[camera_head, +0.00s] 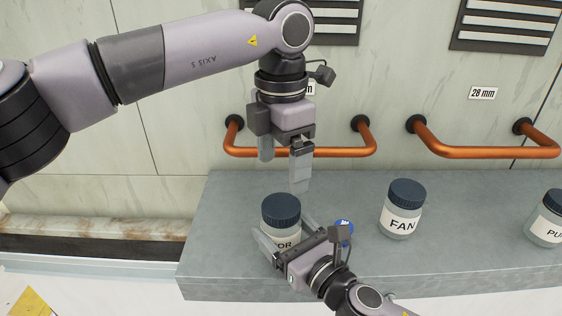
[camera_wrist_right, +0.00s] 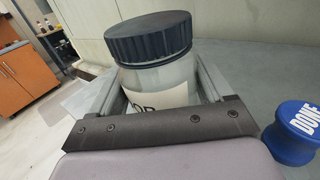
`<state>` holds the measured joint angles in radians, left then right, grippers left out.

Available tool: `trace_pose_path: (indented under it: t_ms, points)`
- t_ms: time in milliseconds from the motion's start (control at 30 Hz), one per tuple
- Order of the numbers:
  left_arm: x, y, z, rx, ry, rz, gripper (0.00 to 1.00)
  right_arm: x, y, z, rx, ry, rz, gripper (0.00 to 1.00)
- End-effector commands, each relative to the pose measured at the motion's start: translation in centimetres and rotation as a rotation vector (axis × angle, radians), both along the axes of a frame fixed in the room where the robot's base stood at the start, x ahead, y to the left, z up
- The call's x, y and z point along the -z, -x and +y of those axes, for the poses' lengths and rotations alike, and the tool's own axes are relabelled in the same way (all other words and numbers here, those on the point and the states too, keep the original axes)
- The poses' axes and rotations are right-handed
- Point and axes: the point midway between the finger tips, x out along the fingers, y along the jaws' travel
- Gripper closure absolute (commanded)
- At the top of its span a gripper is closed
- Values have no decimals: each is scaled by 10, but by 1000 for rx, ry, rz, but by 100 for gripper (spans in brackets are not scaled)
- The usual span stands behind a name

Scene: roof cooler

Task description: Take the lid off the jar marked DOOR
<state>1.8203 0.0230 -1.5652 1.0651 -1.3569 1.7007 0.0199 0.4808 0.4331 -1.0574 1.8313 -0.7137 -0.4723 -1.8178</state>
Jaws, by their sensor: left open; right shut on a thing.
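The jar (camera_head: 288,243) stands on the grey ledge with only "OR" of its label showing, the rest hidden by my right gripper. Its dark blue ribbed lid (camera_head: 281,210) sits on top; the lid (camera_wrist_right: 149,36) and jar body (camera_wrist_right: 160,80) also show in the right wrist view. My right gripper (camera_head: 279,236) is shut around the jar body below the lid, one finger on each side. My left gripper (camera_head: 283,170) is open and empty, pointing down above and slightly behind the lid, apart from it.
A jar marked FAN (camera_head: 402,210) and another jar (camera_head: 546,220), partly cut off, stand to the right on the grey ledge (camera_head: 470,262). A blue DONE button (camera_wrist_right: 294,132) is close right of my right gripper. Orange pipes (camera_head: 300,152) run along the wall behind.

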Motion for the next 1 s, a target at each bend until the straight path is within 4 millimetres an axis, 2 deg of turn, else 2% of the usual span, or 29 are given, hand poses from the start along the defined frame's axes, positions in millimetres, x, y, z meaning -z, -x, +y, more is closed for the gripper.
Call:
trace_pose_path:
  t_ms: [1000]
  points:
    - [0, 0, 0, 1674, 0, 0, 8, 0, 0, 0, 0, 1, 1, 100]
